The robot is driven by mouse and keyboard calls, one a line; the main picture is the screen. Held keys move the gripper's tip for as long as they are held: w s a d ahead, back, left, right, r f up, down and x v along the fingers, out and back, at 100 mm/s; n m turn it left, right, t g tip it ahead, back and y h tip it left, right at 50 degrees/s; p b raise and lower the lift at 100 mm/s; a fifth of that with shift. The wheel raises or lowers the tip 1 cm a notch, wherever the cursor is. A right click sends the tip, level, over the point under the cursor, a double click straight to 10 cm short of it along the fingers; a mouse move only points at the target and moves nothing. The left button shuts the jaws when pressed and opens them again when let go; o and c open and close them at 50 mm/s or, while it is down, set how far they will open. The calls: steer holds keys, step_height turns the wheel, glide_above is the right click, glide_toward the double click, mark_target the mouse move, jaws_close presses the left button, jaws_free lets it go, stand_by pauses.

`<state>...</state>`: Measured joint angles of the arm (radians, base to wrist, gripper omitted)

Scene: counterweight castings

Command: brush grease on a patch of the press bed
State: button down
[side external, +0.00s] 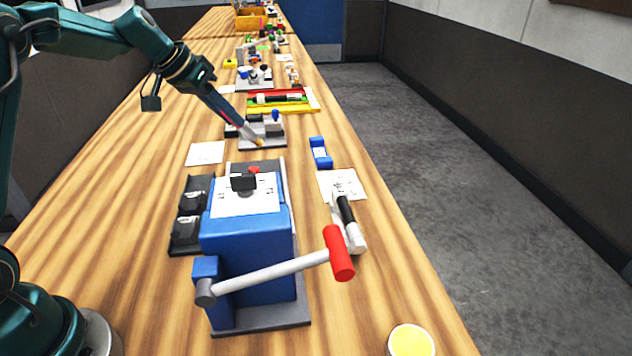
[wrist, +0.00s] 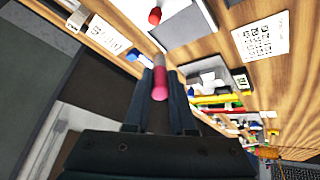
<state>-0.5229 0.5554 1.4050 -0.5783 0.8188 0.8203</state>
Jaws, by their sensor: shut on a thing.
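My gripper (side external: 223,106) is shut on a brush (side external: 248,131) at the upper left of centre in the side view. The brush slants down to the right, its yellowish bristle end lowest. In the wrist view its red handle (wrist: 160,84) lies between the fingers; the bristles are not clear there. The blue press (side external: 247,238) stands in the foreground with a white lever and red grip. Its bed cannot be clearly picked out. The brush tip appears beyond the press, over a small grey fixture (side external: 274,141); I cannot tell whether they touch.
A round pot with a yellow top (side external: 411,341) stands at the front right edge. Black bins (side external: 189,228) sit left of the press. A white-and-black tool (side external: 347,222) and a blue holder (side external: 320,153) lie to its right. More items line the bench behind.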

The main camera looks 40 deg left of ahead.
steer(key=shift+r, duration=0.5)
step_height(320, 180, down, 8)
steer(key=shift+r, duration=0.1)
steer(key=shift+w+a, duration=0.55)
steer(key=shift+w, duration=0.1)
steer(key=shift+w+a, duration=0.85)
steer(key=shift+a, duration=0.1)
steer(key=shift+s+a, duration=0.45)
steer(key=shift+s, duration=0.1)
steer(key=shift+s+d, duration=1.25)
steer(key=shift+d, duration=0.15)
steer(key=shift+s, duration=0.3)
steer(key=shift+s+a, duration=0.25)
steer(key=shift+a, duration=0.35)
steer(key=shift+w+a, duration=1.35)
steer(key=shift+w, duration=0.05)
step_height(320, 180, up, 8)
